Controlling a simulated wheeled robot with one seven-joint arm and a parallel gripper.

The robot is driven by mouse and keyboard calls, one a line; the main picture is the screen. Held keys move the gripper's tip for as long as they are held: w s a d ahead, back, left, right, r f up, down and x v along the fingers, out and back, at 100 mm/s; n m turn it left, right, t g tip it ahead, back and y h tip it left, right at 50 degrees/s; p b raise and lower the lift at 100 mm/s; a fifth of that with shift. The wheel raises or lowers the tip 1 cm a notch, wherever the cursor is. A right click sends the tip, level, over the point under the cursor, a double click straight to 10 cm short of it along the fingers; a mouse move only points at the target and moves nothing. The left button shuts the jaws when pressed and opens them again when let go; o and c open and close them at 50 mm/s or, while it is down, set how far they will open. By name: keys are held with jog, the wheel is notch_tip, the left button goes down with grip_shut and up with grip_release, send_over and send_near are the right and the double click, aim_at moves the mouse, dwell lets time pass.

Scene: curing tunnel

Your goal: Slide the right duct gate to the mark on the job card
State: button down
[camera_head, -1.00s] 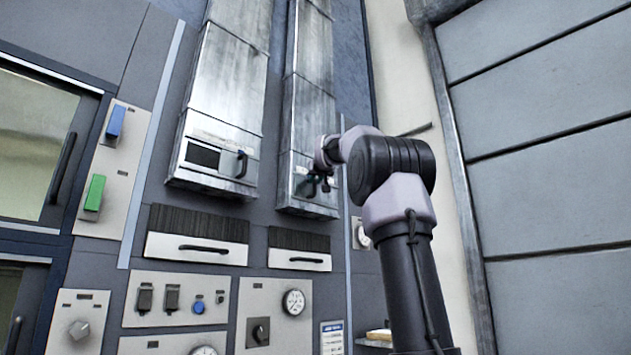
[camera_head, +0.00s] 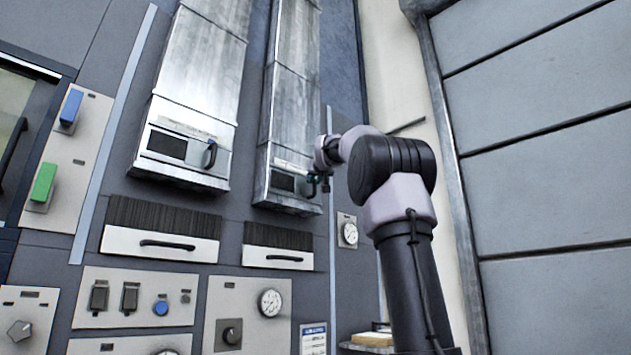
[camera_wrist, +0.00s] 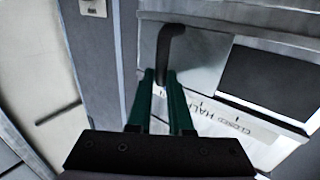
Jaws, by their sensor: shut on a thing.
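The right duct (camera_head: 290,110) runs up the wall, with a dark opening (camera_head: 284,182) low on its front. In the wrist view the right duct gate (camera_wrist: 205,60) is a grey metal plate left of the black opening (camera_wrist: 268,92). My gripper (camera_head: 318,182), with green fingers (camera_wrist: 161,74) in the wrist view, is shut on the gate's black handle (camera_wrist: 172,45). A scale strip (camera_wrist: 240,118) shows upside-down lettering with "CLOSED" and "HALF" partly legible. The job card (camera_head: 313,340) has a blue header at the bottom edge; its text is too small to read.
The left duct (camera_head: 202,70) has its own opening and black handle (camera_head: 210,153). Below are two drawer-like panels with handles (camera_head: 167,245), switches and a gauge (camera_head: 270,302). A large panelled grey surface (camera_head: 540,150) stands at the right.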

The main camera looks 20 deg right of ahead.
jog(key=shift+d, duration=0.15)
jog(key=c, duration=0.8)
grip_release()
jog(key=shift+d, duration=0.2)
jog(key=shift+c, duration=0.2)
jog(key=shift+a, duration=0.1)
jog(key=v, duration=1)
jog(key=shift+s, duration=0.35)
